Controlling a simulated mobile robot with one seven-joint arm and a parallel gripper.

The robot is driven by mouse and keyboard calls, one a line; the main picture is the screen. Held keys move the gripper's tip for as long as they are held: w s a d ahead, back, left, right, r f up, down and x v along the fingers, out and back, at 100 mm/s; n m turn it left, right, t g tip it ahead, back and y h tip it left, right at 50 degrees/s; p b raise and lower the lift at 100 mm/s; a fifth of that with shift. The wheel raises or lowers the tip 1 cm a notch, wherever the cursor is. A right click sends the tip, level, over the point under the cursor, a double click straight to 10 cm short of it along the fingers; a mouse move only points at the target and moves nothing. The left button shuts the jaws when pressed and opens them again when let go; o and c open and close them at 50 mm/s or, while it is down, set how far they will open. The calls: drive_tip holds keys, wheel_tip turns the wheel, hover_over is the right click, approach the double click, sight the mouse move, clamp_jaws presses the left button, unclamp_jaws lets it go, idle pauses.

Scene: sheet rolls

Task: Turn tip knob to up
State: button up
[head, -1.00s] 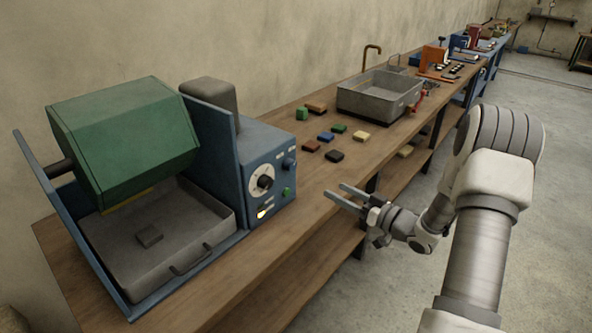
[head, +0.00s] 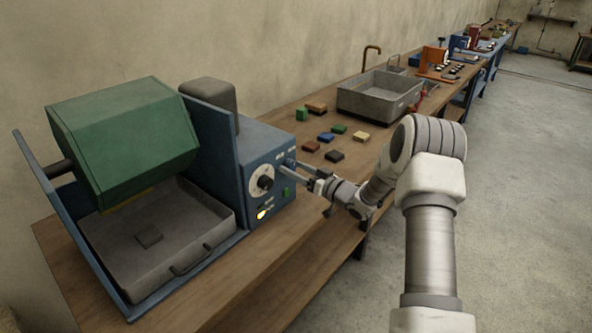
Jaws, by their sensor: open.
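The blue machine's control panel (head: 257,205) faces right and carries a round white dial with a black knob (head: 264,183). A small blue knob (head: 289,161) sits at the panel's upper right, partly hidden by my gripper's fingers. The labels are too small to read, so I cannot tell for sure which is the tip knob or where it points. My gripper (head: 287,169) is open, its two fingertips at the blue knob. I cannot tell whether they touch it. A green six-sided drum (head: 120,140) hangs in the machine above a grey tray (head: 205,240).
Several coloured blocks (head: 326,137) lie on the wooden bench (head: 300,225) behind my gripper. A grey sink (head: 380,92) stands farther back. The floor at right is clear.

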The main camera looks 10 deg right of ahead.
clamp_jaws()
idle(0.4)
